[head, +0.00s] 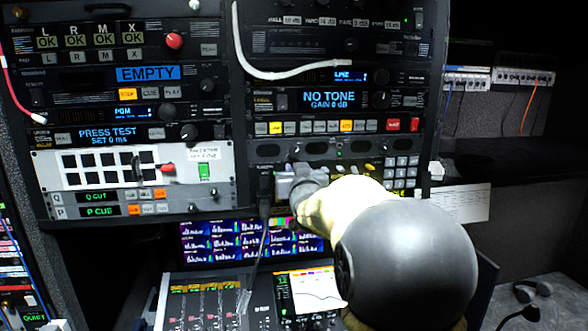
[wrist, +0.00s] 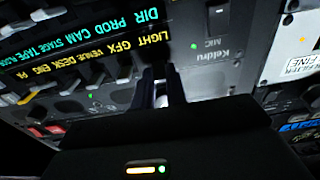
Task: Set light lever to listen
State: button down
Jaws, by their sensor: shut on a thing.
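The intercom panel shows in the wrist view with a two-line label strip (wrist: 85,55), green names above and yellow names below. The yellow LIGHT label is at the end of its row nearest the MIC speaker block (wrist: 213,50). My gripper (wrist: 164,80) is at the lever by LIGHT, its dark fingers closed around it. The lever itself is mostly hidden between the fingers, and I cannot tell its position. In the head view my gripper (head: 296,178) reaches the panel below the NO TONE unit, and my wrist covers much of the panel.
Neighbouring levers (wrist: 122,76) stand close beside my fingers. In the head view a keypad (head: 403,172) is right of my wrist. A screen (head: 205,243) and a mixing desk (head: 200,300) lie below. A white cable (head: 262,73) hangs above.

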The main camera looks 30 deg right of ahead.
jog(key=shift+r+g+p, duration=0.3)
jog(key=shift+r+p, duration=0.05)
jog(key=c, duration=1.4)
grip_release()
jog(key=shift+w+f, duration=0.1)
jog(key=shift+f, duration=0.05)
jog(key=shift+c, duration=0.2)
jog(key=p+v, duration=0.3)
jog(key=v, duration=1.4)
jog(key=shift+s, duration=0.25)
